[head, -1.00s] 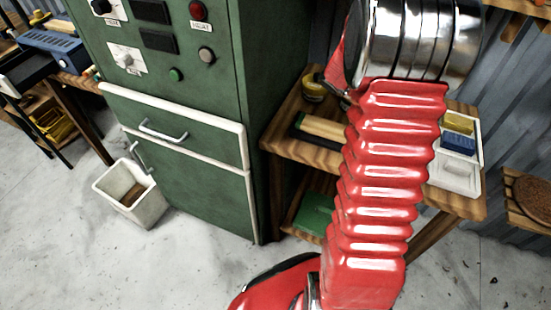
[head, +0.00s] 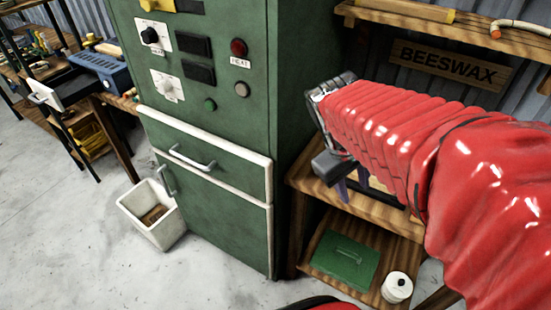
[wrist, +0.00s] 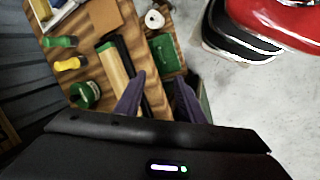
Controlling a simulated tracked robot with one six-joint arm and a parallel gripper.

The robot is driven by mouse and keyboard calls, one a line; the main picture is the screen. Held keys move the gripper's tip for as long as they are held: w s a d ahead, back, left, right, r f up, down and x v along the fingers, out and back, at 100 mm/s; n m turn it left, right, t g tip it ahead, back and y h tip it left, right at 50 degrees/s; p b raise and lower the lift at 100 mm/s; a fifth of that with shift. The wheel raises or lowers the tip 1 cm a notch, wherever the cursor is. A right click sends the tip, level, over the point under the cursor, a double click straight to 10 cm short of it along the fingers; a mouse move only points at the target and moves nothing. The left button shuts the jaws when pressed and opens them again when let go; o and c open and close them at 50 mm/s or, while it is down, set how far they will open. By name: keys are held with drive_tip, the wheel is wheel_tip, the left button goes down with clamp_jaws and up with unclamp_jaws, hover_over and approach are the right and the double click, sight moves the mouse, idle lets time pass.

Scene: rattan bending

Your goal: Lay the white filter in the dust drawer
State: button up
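My gripper (head: 348,185) is over the wooden side table, right of the green cabinet. In the wrist view, its two purple fingers (wrist: 158,90) stand apart with nothing held between them. Below them lie a light wooden block (wrist: 114,76) and a dark strip. I cannot pick out the white filter for sure; a partly cut-off white item (wrist: 66,14) shows at the wrist view's top left. A pulled-out dark drawer with a handle (head: 66,94) at the far left of the head view may be the dust drawer. The green cabinet also has a closed drawer (head: 205,150).
A green box (head: 345,258) and white roll (head: 397,287) are on the lower shelf. A white bin (head: 152,213) stands by the cabinet. A shelf (head: 450,25) overhangs the table. The left floor is clear.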

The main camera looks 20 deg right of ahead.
drive_tip(key=s+a+r+m+t+y, duration=0.1)
drive_tip(key=a+t+y, duration=0.1)
drive_tip(key=a, duration=0.5)
drive_tip(key=s+a+r+m+t+y, duration=0.1)
drive_tip(key=a+r+t+y, duration=0.1)
drive_tip(key=a, duration=0.5)
drive_tip(key=shift+a+r+t, duration=0.25)
drive_tip(key=shift+a+t, duration=0.05)
drive_tip(key=shift+t, duration=0.3)
